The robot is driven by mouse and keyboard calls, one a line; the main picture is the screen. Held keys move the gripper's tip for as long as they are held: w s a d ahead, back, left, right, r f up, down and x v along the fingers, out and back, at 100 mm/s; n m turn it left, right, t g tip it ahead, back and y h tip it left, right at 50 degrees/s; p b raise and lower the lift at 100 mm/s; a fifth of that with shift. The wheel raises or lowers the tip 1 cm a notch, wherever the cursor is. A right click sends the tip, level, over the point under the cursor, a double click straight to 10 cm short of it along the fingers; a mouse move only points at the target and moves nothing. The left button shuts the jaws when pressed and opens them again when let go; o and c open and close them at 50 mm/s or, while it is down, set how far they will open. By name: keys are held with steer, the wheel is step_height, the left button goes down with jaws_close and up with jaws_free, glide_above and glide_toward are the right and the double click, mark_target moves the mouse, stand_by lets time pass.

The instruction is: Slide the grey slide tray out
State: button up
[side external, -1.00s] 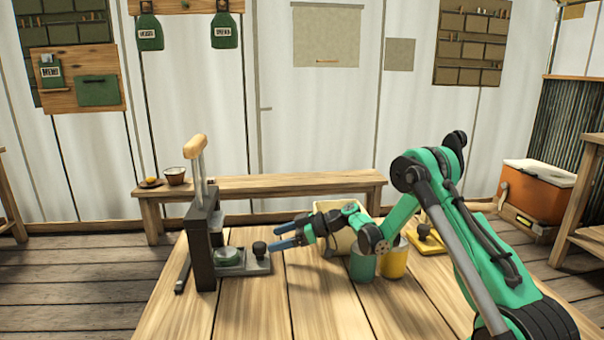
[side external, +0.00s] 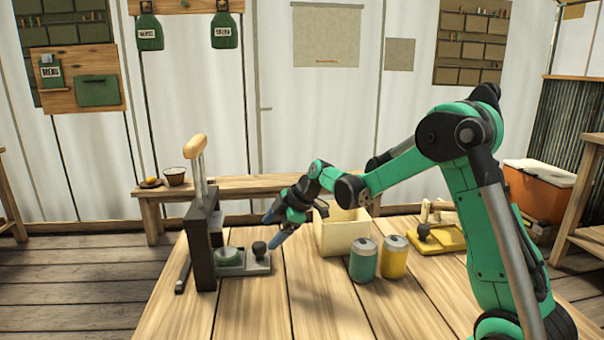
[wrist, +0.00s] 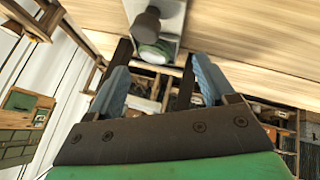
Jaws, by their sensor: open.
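The grey slide tray (side external: 262,266) lies low on the table and extends right from the base of a dark upright press (side external: 202,246). It has a dark round knob (side external: 259,249) at its outer end and a green round piece (side external: 228,257) on it nearer the press. My gripper (side external: 273,227) is open and empty, tilted down-left, just above and right of the knob. In the wrist view, the tray (wrist: 178,22), knob (wrist: 146,24) and green piece (wrist: 154,53) show beyond and between the open fingers (wrist: 155,62). I see no contact with the knob.
The press has a lever with a wooden handle (side external: 195,146). A cream bin (side external: 338,236), a green can (side external: 363,262) and a yellow can (side external: 395,258) stand right of my gripper. A yellow board (side external: 447,240) lies farther right. The table front is clear.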

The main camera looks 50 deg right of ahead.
steer(key=w+a+r+n+t+h, duration=0.1)
steer(key=a+r+n+h, duration=0.15)
steer(key=n+h, duration=0.45)
steer(key=w+a+r+n+t+h, duration=0.1)
steer(key=r+n+t+h, duration=0.15)
steer(key=n+h, duration=0.4)
steer(key=n+y, duration=0.1)
steer(key=n, duration=0.1)
glide_toward(259, 244)
steer(key=shift+g, duration=0.35)
steer(key=x, duration=0.4)
steer(key=shift+w+d+r, duration=0.1)
steer(key=shift+w+r, duration=0.2)
steer(key=shift+w, duration=0.05)
steer(key=shift+w+d+f, duration=0.1)
steer(key=shift+f, duration=0.15)
steer(key=shift+x, duration=2.65)
jaws_close()
